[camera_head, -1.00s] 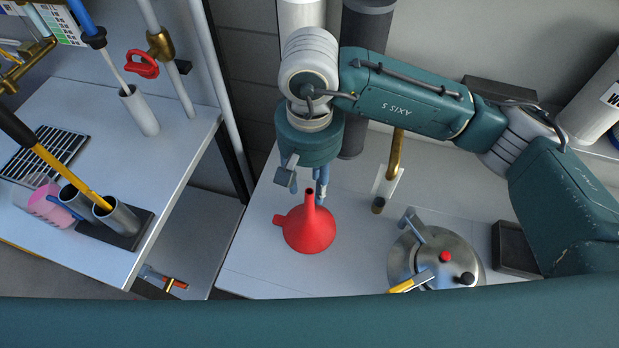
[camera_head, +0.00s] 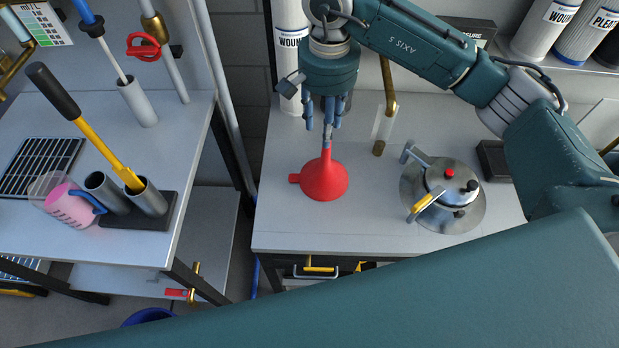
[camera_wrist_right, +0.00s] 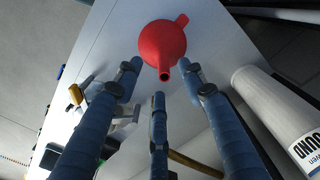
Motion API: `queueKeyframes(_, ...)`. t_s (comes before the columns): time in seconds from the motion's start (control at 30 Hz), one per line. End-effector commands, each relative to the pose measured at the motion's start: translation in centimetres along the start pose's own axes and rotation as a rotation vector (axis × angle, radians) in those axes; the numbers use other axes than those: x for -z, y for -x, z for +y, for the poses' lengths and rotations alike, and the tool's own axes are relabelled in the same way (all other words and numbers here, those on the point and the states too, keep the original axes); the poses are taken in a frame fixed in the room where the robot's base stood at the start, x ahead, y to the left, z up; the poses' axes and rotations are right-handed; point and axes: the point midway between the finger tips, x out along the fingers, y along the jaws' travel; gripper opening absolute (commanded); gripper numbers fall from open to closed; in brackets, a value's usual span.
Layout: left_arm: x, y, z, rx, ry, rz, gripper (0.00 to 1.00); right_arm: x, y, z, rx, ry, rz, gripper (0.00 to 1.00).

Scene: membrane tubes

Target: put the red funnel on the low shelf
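The red funnel (camera_head: 324,180) stands mouth down on the right bench (camera_head: 380,225), its spout pointing up and its side tab to the left. My right gripper (camera_head: 326,128) hangs above it with fingers pointing down. In the right wrist view its blue fingers (camera_wrist_right: 158,85) are spread and empty, and the funnel (camera_wrist_right: 163,45) lies just past their tips, spout facing the camera. A low grey shelf surface (camera_head: 212,228) shows below the left bench top, partly hidden by it; I cannot tell for sure that it is the named shelf. My left gripper is not in view.
A steel lidded pot (camera_head: 443,195) stands right of the funnel, with a dark block (camera_head: 493,160) beyond. White cylinders stand behind (camera_head: 290,50) and on a back-right shelf (camera_head: 548,25). The left bench (camera_head: 45,115) holds a tube rack (camera_head: 130,215) and a pink beaker (camera_head: 70,208).

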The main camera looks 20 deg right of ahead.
Motion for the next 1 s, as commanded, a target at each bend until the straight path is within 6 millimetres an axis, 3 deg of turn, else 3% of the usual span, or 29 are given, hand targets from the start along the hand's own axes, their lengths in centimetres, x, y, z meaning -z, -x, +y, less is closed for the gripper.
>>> queueKeyframes(0.2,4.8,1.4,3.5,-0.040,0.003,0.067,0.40,-0.1,-3.4,0.1,-0.005,0.001,-0.003,0.40)
queueKeyframes(0.37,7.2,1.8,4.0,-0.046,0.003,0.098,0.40,0.0,-4.5,0.0,-0.002,0.003,-0.001,0.40)
queueKeyframes(0.47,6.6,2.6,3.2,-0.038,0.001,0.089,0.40,0.1,-5.4,0.0,-0.004,0.003,-0.003,0.40)
queueKeyframes(0.6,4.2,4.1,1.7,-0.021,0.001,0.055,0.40,0.5,-7.4,0.0,-0.006,0.003,-0.004,0.40)
queueKeyframes(0.73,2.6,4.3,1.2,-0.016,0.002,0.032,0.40,0.5,-9.2,-0.1,-0.002,0.004,-0.002,0.40)
queueKeyframes(1.0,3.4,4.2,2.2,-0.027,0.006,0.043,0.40,0.6,-9.8,-0.1,-0.001,0.005,0.001,0.40)
